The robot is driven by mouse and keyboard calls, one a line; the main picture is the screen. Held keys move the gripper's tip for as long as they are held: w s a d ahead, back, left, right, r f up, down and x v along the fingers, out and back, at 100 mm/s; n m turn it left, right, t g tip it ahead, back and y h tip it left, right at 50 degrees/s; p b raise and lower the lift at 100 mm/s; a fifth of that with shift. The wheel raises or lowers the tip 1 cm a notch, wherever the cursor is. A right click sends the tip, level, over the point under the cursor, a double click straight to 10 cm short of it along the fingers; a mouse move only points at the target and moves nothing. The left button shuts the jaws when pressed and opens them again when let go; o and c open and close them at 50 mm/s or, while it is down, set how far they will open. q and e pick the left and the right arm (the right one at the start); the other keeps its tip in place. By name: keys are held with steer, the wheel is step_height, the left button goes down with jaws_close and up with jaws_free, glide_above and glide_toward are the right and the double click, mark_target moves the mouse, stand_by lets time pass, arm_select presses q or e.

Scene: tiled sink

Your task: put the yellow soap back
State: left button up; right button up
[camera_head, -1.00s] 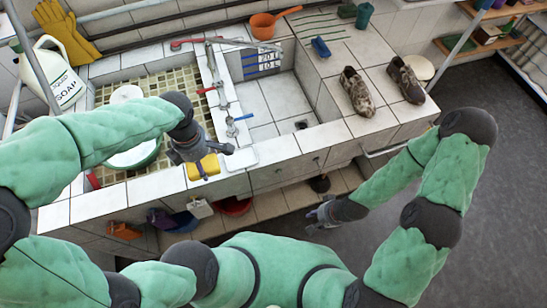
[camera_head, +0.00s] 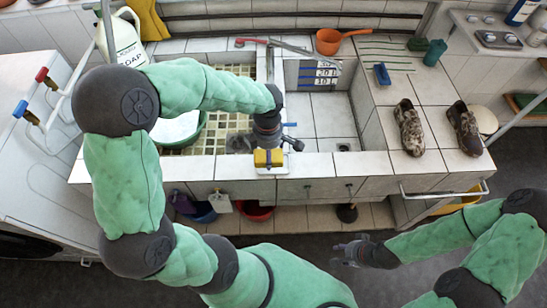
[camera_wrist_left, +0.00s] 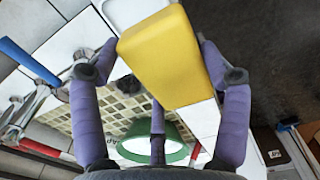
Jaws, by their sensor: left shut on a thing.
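The yellow soap (camera_head: 268,158) is a block held in my left gripper (camera_head: 268,150) over the front ledge of the tiled sink (camera_head: 330,165). The left wrist view shows the soap (camera_wrist_left: 172,58) between the spread fingers of my left gripper (camera_wrist_left: 160,62). A white soap dish (camera_wrist_left: 128,12) shows just beyond the soap there, partly hidden by it. I cannot tell whether the soap touches the dish. My right gripper (camera_head: 350,250) is empty, its fingers apart, low in front of the sink over the floor.
A green basin (camera_head: 185,130) sits in the left sink bay. Taps (camera_head: 270,65) stand between the bays. A white soap jug (camera_head: 122,42) stands at back left.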

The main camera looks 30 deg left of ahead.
mark_target(273, 151)
arm_select(q)
steer(key=w+f, duration=0.2)
steer(key=f, duration=0.1)
steer(key=shift+w+f+b, duration=0.1)
steer(key=shift+w+b, duration=0.25)
steer(key=shift+b, duration=0.05)
steer(key=shift+f+b, duration=0.4)
steer(key=shift+f, duration=1.05)
steer(key=shift+f, duration=0.15)
steer(key=o, duration=1.3)
steer(key=shift+r, duration=0.25)
step_height(273, 151, up, 12)
steer(key=p, duration=0.3)
steer(key=shift+f, duration=0.1)
